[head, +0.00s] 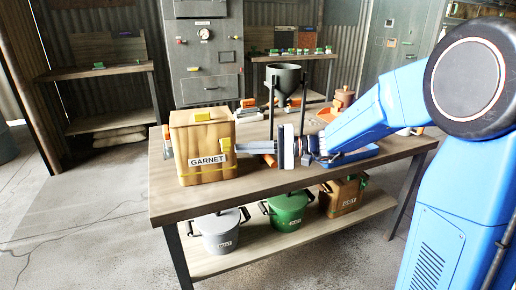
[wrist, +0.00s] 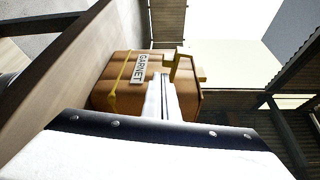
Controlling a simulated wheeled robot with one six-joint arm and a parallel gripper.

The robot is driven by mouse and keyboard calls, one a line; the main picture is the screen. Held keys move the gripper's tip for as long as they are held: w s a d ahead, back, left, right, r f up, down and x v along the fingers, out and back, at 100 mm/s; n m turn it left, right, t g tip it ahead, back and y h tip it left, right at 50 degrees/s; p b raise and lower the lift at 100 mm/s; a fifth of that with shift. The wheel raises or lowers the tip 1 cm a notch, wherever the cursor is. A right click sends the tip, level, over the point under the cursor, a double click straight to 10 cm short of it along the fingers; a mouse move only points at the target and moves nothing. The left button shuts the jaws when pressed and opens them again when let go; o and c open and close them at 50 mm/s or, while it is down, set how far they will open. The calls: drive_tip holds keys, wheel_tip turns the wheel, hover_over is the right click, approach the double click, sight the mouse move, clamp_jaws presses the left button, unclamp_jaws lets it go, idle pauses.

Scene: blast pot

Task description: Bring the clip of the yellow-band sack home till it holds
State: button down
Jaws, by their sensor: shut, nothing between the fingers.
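The sack (head: 205,145), brown, boxy and labelled GARNET, stands upright at the left end of the workbench; it also shows in the wrist view (wrist: 112,97). A thin yellow band runs round its lower part. In the wrist view a bent yellow piece (wrist: 178,60) stands just beyond my fingertips. My gripper (head: 238,147) is shut and empty, pointing at the sack's right side by the clip. I cannot tell whether the fingertips touch it.
A dark funnel on a stand (head: 284,78) is behind my gripper. Orange and blue items lie on the workbench (head: 260,192) around my arm. The shelf below holds a grey pail (head: 220,232), a green pail (head: 287,210) and a brown container (head: 342,197). Open floor lies left.

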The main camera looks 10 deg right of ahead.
drive_tip(key=shift+w+a, duration=0.2)
drive_tip(key=shift+a, duration=0.9)
drive_tip(key=shift+s+r+m+h, duration=0.15)
drive_tip(key=shift+r+m+h, duration=0.25)
drive_tip(key=shift+m, duration=0.5)
drive_tip(key=r+m+g, duration=0.1)
drive_tip(key=m, duration=0.2)
drive_tip(key=r+m+g+h, duration=0.1)
drive_tip(key=m, duration=0.1)
drive_tip(key=r+m+g+h, duration=0.1)
drive_tip(key=m+g, duration=0.1)
drive_tip(key=m, duration=0.1)
drive_tip(key=shift+w+r+m, duration=0.2)
drive_tip(key=shift+w+m, duration=0.1)
drive_tip(key=shift+r, duration=0.1)
drive_tip(key=shift+r, duration=0.7)
drive_tip(key=shift+r, duration=0.1)
